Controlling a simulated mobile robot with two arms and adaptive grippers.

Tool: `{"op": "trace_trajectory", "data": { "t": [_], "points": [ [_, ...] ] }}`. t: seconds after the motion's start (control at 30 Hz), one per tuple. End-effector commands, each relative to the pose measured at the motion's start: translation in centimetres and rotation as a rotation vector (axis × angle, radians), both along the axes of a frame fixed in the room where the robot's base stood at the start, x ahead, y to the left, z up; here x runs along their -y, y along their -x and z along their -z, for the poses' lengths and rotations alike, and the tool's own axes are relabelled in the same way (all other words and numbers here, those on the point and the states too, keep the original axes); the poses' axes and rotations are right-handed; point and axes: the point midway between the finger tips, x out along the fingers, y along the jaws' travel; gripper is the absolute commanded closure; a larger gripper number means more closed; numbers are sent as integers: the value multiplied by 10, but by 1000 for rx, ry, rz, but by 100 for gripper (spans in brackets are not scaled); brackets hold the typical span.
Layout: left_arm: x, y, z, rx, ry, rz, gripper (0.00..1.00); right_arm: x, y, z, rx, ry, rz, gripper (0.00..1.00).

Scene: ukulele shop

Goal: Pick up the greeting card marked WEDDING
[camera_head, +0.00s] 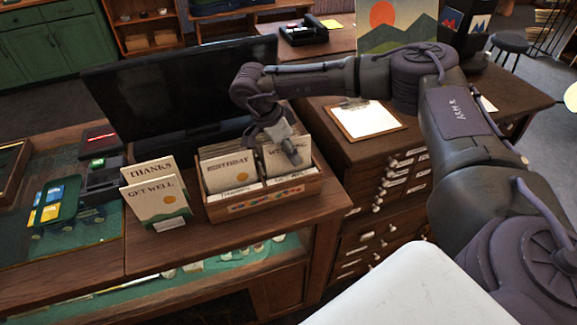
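A wooden card box (262,207) with two compartments stands on the counter. In its right compartment is a cream card (273,166) whose heading is partly covered by my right gripper; the letters that show fit WEDDING. In the left compartment is a card marked BIRTHDAY (228,172). My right gripper (293,157) points down over the front of the right compartment, at the upper part of its card. I cannot tell whether its fingers are open, shut or touching the card. My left gripper is not in view.
Left of the box stand cards marked THANKS (148,170) and GET WELL (157,202). A dark monitor (175,95) rises behind the box. A clipboard (362,119) lies on the wooden drawer cabinet to the right. The counter front (255,240) is clear.

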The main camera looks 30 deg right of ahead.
Motion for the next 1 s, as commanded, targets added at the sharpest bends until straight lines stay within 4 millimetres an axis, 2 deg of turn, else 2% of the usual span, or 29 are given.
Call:
{"op": "trace_trajectory", "data": {
  "t": [0.1, 0.3, 0.67, 0.77, 0.87, 1.0],
  "points": [
    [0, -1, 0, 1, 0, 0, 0, 0, 0, 0, 0, 0, 0, 66],
    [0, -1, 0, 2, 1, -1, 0, 0, 0, 0, 0, 0, 0, 99],
    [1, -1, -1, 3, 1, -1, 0, 0, 0, -1, 1, 0, 1, 100],
    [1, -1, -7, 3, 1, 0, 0, 0, -1, -10, 3, 0, 0, 100],
    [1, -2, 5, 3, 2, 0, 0, 0, -1, -18, 5, -2, 1, 100],
    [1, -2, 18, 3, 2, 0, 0, 0, -1, -47, 7, -1, 1, 100]
  ]
}}
